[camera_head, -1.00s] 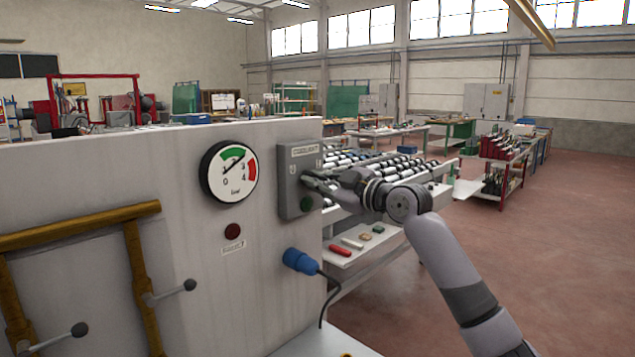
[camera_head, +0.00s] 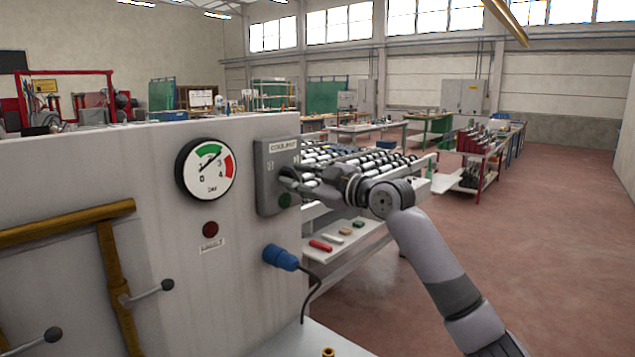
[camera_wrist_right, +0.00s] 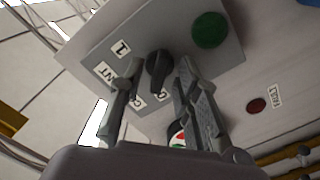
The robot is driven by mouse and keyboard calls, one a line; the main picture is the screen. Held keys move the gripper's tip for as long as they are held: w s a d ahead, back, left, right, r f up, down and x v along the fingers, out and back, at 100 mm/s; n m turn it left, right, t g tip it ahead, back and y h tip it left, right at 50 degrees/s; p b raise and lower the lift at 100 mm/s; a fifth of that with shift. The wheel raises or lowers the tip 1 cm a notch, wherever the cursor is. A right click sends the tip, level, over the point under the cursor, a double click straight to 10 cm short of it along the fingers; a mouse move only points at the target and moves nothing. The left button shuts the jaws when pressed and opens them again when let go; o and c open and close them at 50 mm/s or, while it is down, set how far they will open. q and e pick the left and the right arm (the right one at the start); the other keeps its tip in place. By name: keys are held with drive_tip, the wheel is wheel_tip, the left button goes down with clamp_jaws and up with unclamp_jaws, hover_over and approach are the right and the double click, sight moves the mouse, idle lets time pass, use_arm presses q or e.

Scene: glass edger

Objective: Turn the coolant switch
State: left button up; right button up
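The grey coolant box (camera_head: 265,186), labelled COOLANT, is on the right end of the pale machine panel. In the right wrist view its black rotary knob (camera_wrist_right: 157,70) shows on the grey plate, beside a label "1" (camera_wrist_right: 121,48). A green button (camera_wrist_right: 210,30) is on the same plate. My right gripper (camera_head: 291,180) is at the front of the box and hides the knob in the head view. In the wrist view the fingers of my right gripper (camera_wrist_right: 157,75) are apart, one on either side of the knob, with small gaps showing. My left gripper is out of view.
A pressure gauge (camera_head: 206,169) and a red fault button (camera_head: 210,229) are left of the box. A blue plug (camera_head: 279,257) with a black cable is below it. A roller table (camera_head: 370,163) stands behind my right arm. The floor at right is clear.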

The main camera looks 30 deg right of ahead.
drive_tip(key=v, duration=1.1)
idle(0.3)
